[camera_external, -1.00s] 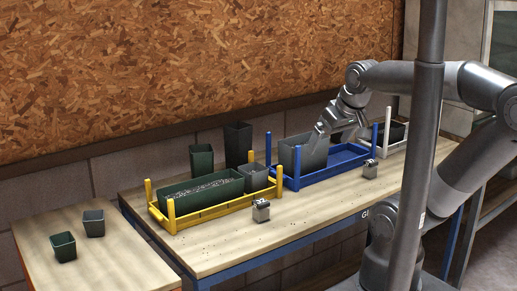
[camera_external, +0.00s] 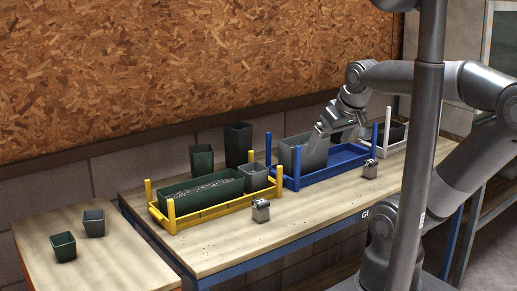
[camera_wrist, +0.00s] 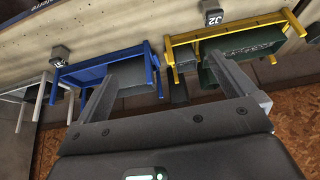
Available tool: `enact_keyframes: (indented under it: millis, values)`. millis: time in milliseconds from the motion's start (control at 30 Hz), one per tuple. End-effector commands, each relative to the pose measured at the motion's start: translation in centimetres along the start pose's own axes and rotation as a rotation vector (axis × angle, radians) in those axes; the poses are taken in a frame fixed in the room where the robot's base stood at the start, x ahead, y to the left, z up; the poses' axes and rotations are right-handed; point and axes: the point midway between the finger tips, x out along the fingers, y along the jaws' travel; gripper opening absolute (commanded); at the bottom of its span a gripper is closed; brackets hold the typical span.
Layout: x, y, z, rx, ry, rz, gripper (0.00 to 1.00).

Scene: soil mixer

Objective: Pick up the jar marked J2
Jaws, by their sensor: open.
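The jar marked J2 (camera_wrist: 213,17) is at the top of the wrist view, next to the yellow rack, with its white label readable. In the external view the small grey jar in front of the yellow rack (camera_external: 261,211) appears to be the same one. My gripper (camera_external: 318,129) is over the blue rack, near the grey bin in it, well to the right of and behind this jar. In the wrist view its two fingers (camera_wrist: 162,70) are wide apart with nothing held between them.
Another small jar (camera_external: 370,169) stands before the blue rack (camera_external: 348,155). The yellow rack (camera_external: 207,213) holds a green planter (camera_external: 222,184) and a grey pot (camera_external: 252,177). Tall dark pots (camera_external: 238,145) stand behind. Two pots (camera_external: 93,223) sit on the left table. The bench front is mostly clear.

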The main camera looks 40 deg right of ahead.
Motion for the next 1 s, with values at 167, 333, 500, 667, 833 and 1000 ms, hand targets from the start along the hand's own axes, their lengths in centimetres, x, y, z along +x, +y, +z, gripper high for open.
enact_keyframes:
  millis: [167, 333, 500, 667, 833, 1000]
  values:
    - [0.00, 0.00, 0.00, 0.000, 0.000, 0.000, 0.98]
    - [0.00, 0.00, 0.00, 0.000, 0.000, 0.000, 0.84]
    - [0.00, 0.00, 0.00, 0.000, 0.000, 0.000, 0.71]
    - [0.00, 0.00, 0.00, 0.000, 0.000, 0.000, 0.62]
    - [0.01, -0.02, -0.02, 0.000, -0.001, 0.000, 0.62]
    - [0.76, -0.70, -0.83, 0.002, -0.039, -0.010, 0.62]
